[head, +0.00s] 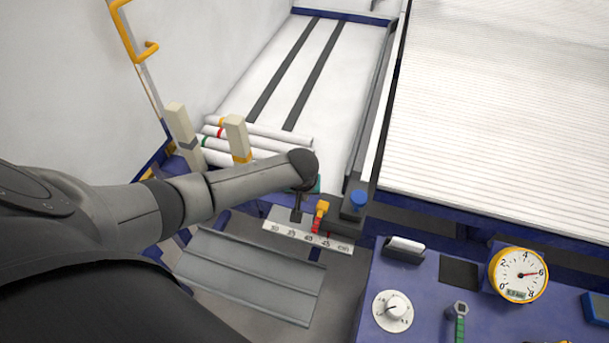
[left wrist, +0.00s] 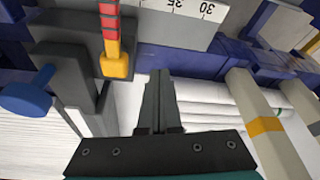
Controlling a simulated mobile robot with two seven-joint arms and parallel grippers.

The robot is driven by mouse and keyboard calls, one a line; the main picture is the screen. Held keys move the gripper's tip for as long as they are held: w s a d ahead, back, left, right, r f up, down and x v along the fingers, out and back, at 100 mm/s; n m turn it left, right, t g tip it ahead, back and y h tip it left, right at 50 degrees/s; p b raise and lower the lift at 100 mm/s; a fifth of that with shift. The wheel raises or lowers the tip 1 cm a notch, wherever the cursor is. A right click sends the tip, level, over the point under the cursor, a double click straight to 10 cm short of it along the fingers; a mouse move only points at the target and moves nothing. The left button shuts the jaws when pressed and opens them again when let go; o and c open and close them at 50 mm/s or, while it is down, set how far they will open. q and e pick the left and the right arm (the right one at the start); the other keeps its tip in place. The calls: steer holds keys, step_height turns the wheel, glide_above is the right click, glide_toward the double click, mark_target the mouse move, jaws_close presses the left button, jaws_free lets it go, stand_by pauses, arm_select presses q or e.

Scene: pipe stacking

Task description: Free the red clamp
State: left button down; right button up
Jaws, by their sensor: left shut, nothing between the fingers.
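The red clamp (head: 317,224) is a small red piece with a yellow-orange end, on a dark block beside the centimetre scale (head: 283,235). In the left wrist view the clamp (left wrist: 112,48) is at the upper left, with red segments above the yellow-orange end. My left gripper (head: 297,212) points down just left of the clamp. Its fingers (left wrist: 158,75) are together and empty, apart from the clamp in the wrist view. The forearm and wrist hide part of the area behind it. My right gripper is not in view.
Several white pipes (head: 265,131) lie on the chute behind my wrist, beside two beige posts (head: 238,137). A blue knob (head: 358,199) stands right of the clamp. A grey tray (head: 247,276) lies below. A blue panel with a yellow gauge (head: 518,275) is at lower right.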

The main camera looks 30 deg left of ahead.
arm_select(q)
steer(key=w+a+m+b, duration=0.1)
steer(key=w+a+b, duration=0.1)
steer(key=w, duration=0.2)
steer(key=p+v, duration=0.6)
steer(key=v, duration=0.4)
steer(key=c, duration=1.6)
jaws_free()
